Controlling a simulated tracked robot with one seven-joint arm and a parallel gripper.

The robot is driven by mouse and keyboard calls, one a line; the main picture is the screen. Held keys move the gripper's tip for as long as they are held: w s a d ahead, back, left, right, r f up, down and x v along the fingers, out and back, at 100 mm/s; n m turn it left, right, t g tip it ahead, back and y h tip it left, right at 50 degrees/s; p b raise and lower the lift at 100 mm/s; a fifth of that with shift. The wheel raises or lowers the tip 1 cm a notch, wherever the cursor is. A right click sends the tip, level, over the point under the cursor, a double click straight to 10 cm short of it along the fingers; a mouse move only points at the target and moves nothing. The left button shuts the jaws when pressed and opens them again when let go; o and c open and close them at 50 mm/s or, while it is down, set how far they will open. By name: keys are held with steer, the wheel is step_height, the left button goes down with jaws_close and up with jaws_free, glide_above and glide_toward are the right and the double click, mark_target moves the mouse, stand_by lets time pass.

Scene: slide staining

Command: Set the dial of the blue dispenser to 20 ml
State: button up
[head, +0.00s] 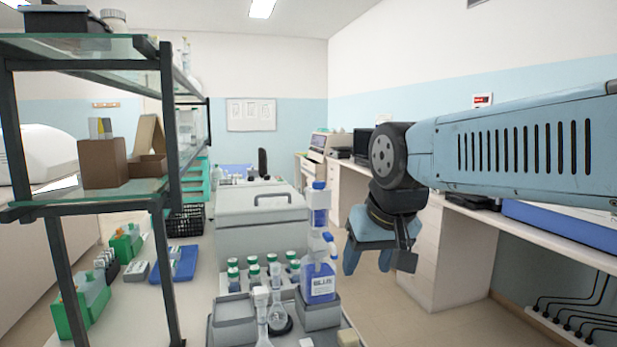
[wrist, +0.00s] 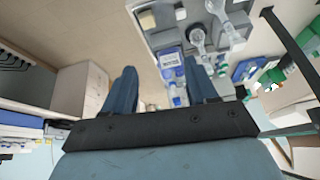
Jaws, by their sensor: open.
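The blue dispenser (head: 318,284) is a bottle with a blue label reading BLUE, standing upright at the right edge of the bench. Blue and white parts rise above it; I cannot make out the dial or its setting. My gripper (head: 368,262) hangs to the right of the dispenser, fingers pointing down, open and empty. In the wrist view the dispenser (wrist: 171,66) shows between the two fingers (wrist: 162,80), apart from them, with its blue and white top partly seen below the label.
A glass flask (head: 279,312) and a grey tray (head: 233,320) stand left of the dispenser. Several green-capped bottles (head: 253,275) and a grey box (head: 262,215) stand behind. A glass-shelved rack (head: 165,120) rises at left. Floor is free on the right.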

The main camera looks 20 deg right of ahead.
steer(key=w+r+m+g, duration=0.3)
steer(key=w+r+m, duration=0.5)
steer(key=w+r, duration=0.65)
step_height(320, 180, up, 8)
steer(key=m+g, duration=0.2)
steer(key=m, duration=0.7)
glide_above(318, 182)
steer(key=f, duration=1.3)
steer(key=shift+w+d+f, duration=0.25)
steer(key=shift+d+f, duration=0.1)
steer(key=c, duration=1.1)
steer(key=shift+o, duration=0.2)
steer(key=shift+a, duration=0.2)
steer(key=shift+d+n, duration=0.2)
steer(key=shift+n, duration=0.1)
